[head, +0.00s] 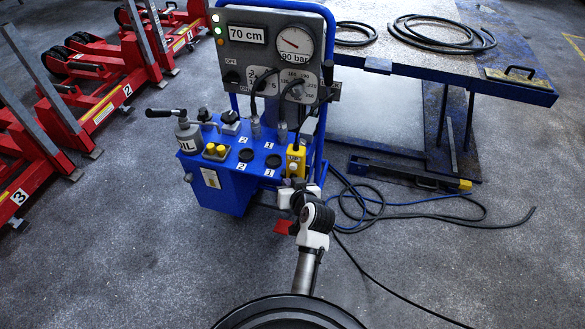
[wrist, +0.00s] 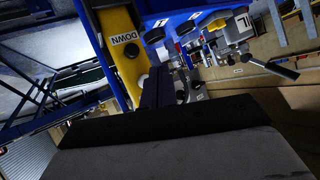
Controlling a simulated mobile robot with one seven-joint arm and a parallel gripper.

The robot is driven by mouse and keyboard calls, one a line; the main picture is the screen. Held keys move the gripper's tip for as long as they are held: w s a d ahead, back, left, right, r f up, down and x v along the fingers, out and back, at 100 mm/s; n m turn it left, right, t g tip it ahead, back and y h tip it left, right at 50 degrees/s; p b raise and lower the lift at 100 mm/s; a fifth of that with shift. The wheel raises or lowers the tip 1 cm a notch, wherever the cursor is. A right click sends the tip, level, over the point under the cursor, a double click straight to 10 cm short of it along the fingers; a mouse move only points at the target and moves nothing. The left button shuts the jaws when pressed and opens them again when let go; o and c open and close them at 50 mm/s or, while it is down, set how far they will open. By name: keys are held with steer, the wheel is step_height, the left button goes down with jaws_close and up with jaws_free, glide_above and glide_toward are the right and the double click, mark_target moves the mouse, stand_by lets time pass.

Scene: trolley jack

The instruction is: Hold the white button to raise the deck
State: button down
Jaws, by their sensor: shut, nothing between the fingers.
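The yellow button box (head: 296,158) hangs at the right front corner of the blue power unit. In the wrist view the yellow box (wrist: 110,20) shows a DOWN label with a dark button beside it. A pale spot that may be the white button (wrist: 143,79) lies further along the box, partly behind my fingers. My gripper (head: 297,184) is shut and empty, right at the lower part of the box. In the wrist view its dark fingers (wrist: 157,86) overlap the box edge; contact cannot be told. The deck (head: 430,45) stands raised at the right.
The blue power unit (head: 222,185) carries a display reading 70 cm (head: 247,34) and a pressure gauge (head: 294,42) marked 90 bar. Red numbered jacks (head: 100,105) stand at the left. Dark hoses (head: 375,205) lie on the floor at the right.

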steer(key=shift+w+d, duration=0.2)
steer(key=shift+w, duration=0.45)
steer(key=shift+w+d, duration=0.2)
steer(key=shift+w, duration=0.45)
steer(key=shift+w, duration=0.1)
stand_by(1.0)
steer(key=shift+w+d, duration=0.1)
steer(key=shift+w, duration=0.2)
steer(key=shift+w+d, duration=0.2)
steer(key=shift+w, duration=0.35)
stand_by(1.5)
steer(key=shift+s+a, duration=0.3)
steer(key=shift+s, duration=0.65)
steer(key=shift+s, duration=0.1)
steer(key=shift+s+a, duration=0.25)
steer(key=shift+s, duration=0.5)
steer(key=shift+s+a, duration=0.25)
steer(key=shift+s, duration=0.55)
steer(key=shift+s+a, duration=0.25)
steer(key=shift+s, duration=0.5)
